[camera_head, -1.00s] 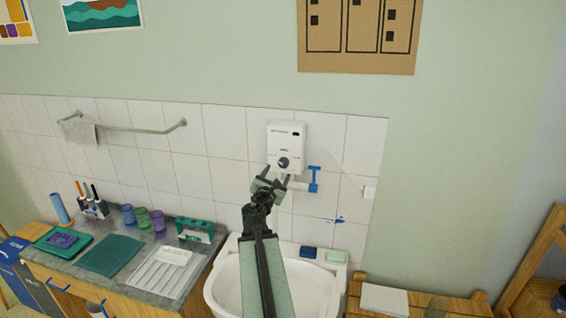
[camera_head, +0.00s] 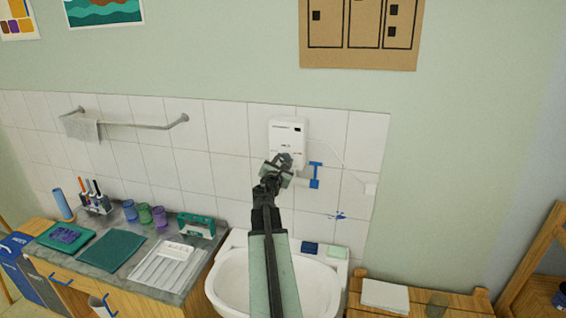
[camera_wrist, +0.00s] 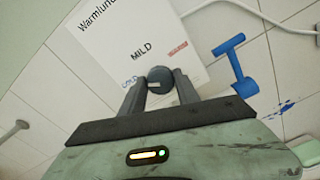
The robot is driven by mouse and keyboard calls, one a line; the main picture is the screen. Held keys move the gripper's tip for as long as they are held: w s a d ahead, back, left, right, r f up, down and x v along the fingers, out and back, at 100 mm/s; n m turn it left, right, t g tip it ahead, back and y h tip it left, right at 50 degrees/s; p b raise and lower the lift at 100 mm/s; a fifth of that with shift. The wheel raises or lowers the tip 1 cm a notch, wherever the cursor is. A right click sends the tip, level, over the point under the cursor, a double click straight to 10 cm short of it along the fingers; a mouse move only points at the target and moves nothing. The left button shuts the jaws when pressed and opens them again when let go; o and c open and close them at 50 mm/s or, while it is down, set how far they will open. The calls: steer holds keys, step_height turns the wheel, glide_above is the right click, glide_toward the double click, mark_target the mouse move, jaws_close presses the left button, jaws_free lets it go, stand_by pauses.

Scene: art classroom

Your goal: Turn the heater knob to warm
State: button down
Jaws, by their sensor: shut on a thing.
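The white heater box (camera_head: 288,137) is mounted on the tiled wall above the sink. In the wrist view its face (camera_wrist: 120,35) shows the words "MILD", "COLD" in blue and a red label at right that is too small to read surely. The dark round knob (camera_wrist: 159,76) has a light mark, which looks to lie near level. My gripper (camera_wrist: 160,88) is shut on the knob, with one finger on each side of it. In the head view my gripper (camera_head: 283,162) covers the knob and the lower part of the heater.
A towel rail (camera_head: 140,126) is at left.

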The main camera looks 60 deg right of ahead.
steer(key=shift+m, duration=0.3)
steer(key=m, duration=0.5)
steer(key=shift+a+f, duration=0.1)
steer(key=shift+f, duration=0.05)
steer(key=m, duration=0.6)
steer(key=shift+s+m, duration=0.1)
steer(key=shift+m, duration=0.3)
steer(key=m, duration=0.6)
steer(key=shift+f, duration=0.15)
steer(key=m, duration=0.5)
steer(key=shift+b, duration=0.3)
steer(key=shift+m, duration=0.4)
steer(key=c, duration=0.9)
jaws_free()
